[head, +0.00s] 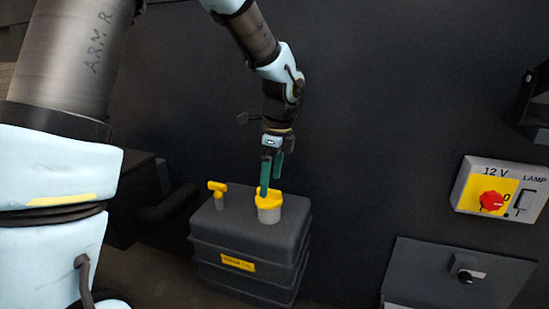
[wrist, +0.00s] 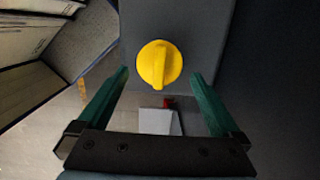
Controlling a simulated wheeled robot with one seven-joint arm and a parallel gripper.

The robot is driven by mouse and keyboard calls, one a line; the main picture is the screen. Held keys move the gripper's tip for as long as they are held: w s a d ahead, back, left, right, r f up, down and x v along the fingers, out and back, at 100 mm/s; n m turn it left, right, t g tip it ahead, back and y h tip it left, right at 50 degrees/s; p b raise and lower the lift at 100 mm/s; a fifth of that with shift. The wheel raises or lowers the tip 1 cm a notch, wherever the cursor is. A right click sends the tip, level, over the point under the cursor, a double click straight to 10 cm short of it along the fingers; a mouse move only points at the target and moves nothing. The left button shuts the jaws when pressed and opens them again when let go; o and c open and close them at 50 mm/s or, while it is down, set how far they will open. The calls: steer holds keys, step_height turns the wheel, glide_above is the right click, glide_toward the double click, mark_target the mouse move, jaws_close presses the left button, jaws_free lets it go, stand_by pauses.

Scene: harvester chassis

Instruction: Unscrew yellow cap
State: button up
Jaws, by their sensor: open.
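The yellow cap (head: 268,196) sits on a pale neck (head: 269,215) on top of a dark grey tank (head: 250,245) with a yellow label. In the wrist view the yellow cap (wrist: 159,64) is round with a raised grip ridge across it. My gripper (head: 272,172) points down at the cap from above. In the wrist view my gripper (wrist: 160,78) has its green fingers apart, one on each side of the cap, with gaps between them and it. I cannot tell exactly how far the fingertips are above the cap.
A yellow T-shaped handle (head: 217,190) stands on the tank, left of the cap. A dark wall (head: 380,90) rises close behind. At right are a 12 V lamp panel (head: 502,187) with a red knob (head: 491,201) and a grey box (head: 450,276) with a latch.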

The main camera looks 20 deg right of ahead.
mark_target(269, 191)
steer(key=shift+w+a+f+p, duration=0.1)
steer(key=shift+a+f+p, duration=0.1)
steer(key=shift+f, duration=0.9)
steer(key=shift+w+a+f+p, duration=0.1)
steer(key=shift+f+p, duration=0.05)
steer(key=shift+f, duration=0.95)
steer(key=c, duration=1.5)
steer(key=n, duration=0.5)
steer(key=shift+n+g, duration=0.3)
steer(key=shift+n, duration=0.1)
steer(key=n+p, duration=0.1)
steer(key=n, duration=0.4)
steer(key=shift+n+g, duration=0.3)
steer(key=shift+g, duration=0.1)
steer(key=n+p, duration=0.1)
steer(key=n, duration=0.4)
steer(key=shift+r+n+g, duration=0.1)
steer(key=shift+n+g, duration=0.2)
steer(key=n, duration=0.4)
steer(key=shift+p, duration=0.3)
steer(key=shift+r+p, duration=1.75)
steer(key=shift+r, duration=0.45)
